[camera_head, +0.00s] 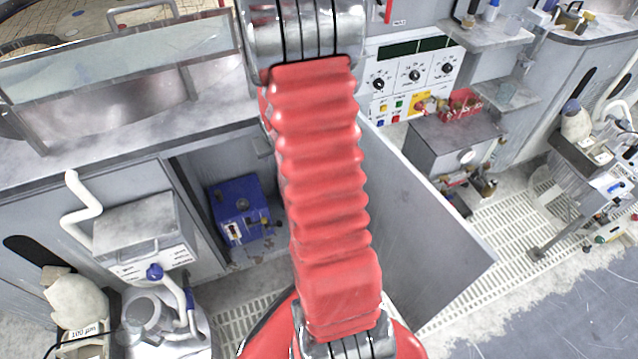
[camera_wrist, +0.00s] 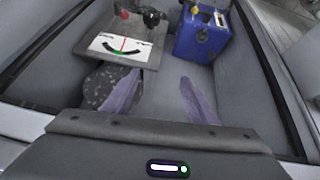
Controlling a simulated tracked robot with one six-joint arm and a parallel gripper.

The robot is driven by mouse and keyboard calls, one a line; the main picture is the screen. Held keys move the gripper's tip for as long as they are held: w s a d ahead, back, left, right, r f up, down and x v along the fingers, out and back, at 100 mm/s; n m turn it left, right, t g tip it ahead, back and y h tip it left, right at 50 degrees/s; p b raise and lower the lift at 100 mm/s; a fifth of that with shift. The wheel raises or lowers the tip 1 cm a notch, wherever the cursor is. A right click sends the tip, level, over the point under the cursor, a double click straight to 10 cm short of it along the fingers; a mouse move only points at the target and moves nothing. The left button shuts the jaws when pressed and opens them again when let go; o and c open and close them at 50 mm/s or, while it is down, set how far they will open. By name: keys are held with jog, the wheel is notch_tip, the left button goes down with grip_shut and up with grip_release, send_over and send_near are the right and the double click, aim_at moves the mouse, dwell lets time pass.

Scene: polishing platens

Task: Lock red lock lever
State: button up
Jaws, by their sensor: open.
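In the wrist view, my gripper (camera_wrist: 158,98) is open and empty, with its two purplish fingers apart. Beyond the fingers, a grey unit with a white gauge panel (camera_wrist: 100,46) shows a thin red line and a dark arc. A small red part (camera_wrist: 124,14) is at the unit's far edge, beside dark fittings; I cannot tell whether it is the lock lever. In the head view, a thin upright red bar (camera_head: 388,10) shows at the top edge, cut off by the frame. My gripper is not visible in the head view.
A blue box (camera_head: 238,210) stands inside an open cabinet; a blue box (camera_wrist: 201,38) also shows in the wrist view. An open grey door (camera_head: 425,235) stands right of my arm. A control panel (camera_head: 412,75) is behind it. Grated floor (camera_head: 500,235) lies at right.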

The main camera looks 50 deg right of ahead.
jog(key=s+d+f+m+t+h, duration=0.1)
jog(key=d+f+t, duration=0.1)
jog(key=d+f, duration=0.65)
jog(key=s+d+f+m+t+h, duration=0.1)
jog(key=d+f+t, duration=0.3)
jog(key=f, duration=0.8)
jog(key=s+a+f+m+t+h, duration=0.2)
jog(key=s+f, duration=0.2)
jog(key=s, duration=0.2)
jog(key=s+a+f+m+t+h, duration=0.1)
jog(key=s+a+f+m+h, duration=0.1)
jog(key=s+f, duration=0.3)
jog(key=shift+s+a+t+h, duration=0.15)
jog(key=shift+s+t+h, duration=0.25)
jog(key=shift+s, duration=0.8)
jog(key=shift+f, duration=0.1)
jog(key=x, duration=1.4)
jog(key=shift+s, duration=0.1)
jog(key=shift+c, duration=0.4)
